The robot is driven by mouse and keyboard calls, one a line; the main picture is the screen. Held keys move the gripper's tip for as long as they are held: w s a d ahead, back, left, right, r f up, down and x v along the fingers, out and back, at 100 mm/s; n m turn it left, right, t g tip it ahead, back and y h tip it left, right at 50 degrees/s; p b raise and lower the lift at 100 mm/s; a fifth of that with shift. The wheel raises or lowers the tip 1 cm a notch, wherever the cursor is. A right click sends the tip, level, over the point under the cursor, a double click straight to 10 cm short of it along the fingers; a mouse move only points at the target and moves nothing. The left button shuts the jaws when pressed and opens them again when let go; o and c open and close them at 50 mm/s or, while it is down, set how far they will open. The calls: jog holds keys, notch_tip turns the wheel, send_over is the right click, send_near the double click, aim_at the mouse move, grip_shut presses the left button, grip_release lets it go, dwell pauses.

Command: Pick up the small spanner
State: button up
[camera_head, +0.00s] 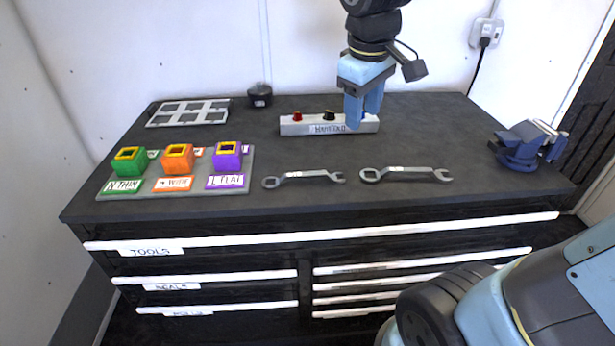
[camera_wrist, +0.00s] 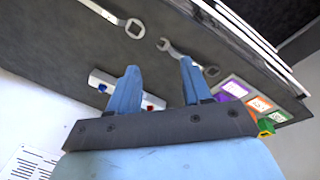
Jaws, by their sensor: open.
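The small spanner (camera_head: 304,175) lies flat on the dark bench top, left of a slightly longer spanner (camera_head: 405,173). Its ring end points left and its open jaw right. The small spanner also shows in the wrist view (camera_wrist: 186,56), beyond my fingertips and a little to the right. The longer spanner (camera_wrist: 112,17) is at the upper left there. My gripper (camera_head: 363,117) is open and empty, pointing down over the right part of the silver manifold block, behind the spanners. In the wrist view, my gripper (camera_wrist: 159,67) shows its two blue fingers apart with nothing between them.
The manifold block (camera_head: 305,126) with red and dark knobs stands behind the spanners. A tray (camera_head: 102,194) with green, orange and purple blocks is at left. A blue vise (camera_head: 520,150) stands at right. A grey frame (camera_head: 160,118) lies back left. Bench around the spanners is clear.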

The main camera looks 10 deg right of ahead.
jog(key=w+a+f+n+g+h, duration=0.2)
jog(key=w+a+f+n, duration=0.1)
jog(key=w+a+n, duration=0.4)
jog(key=n+h, duration=0.2)
jog(key=n, duration=0.2)
send_near(302, 174)
jog(key=x, duration=0.3)
jog(key=shift+d+f, duration=0.15)
jog(key=shift+d, duration=0.35)
jog(key=shift+a+x, duration=0.15)
jog(key=shift+x, duration=1.15)
jog(key=shift+a+x, duration=0.2)
jog(key=shift+x, duration=1.1)
jog(key=shift+w+f+y, duration=0.15)
jog(key=shift+y, duration=0.15)
grip_shut()
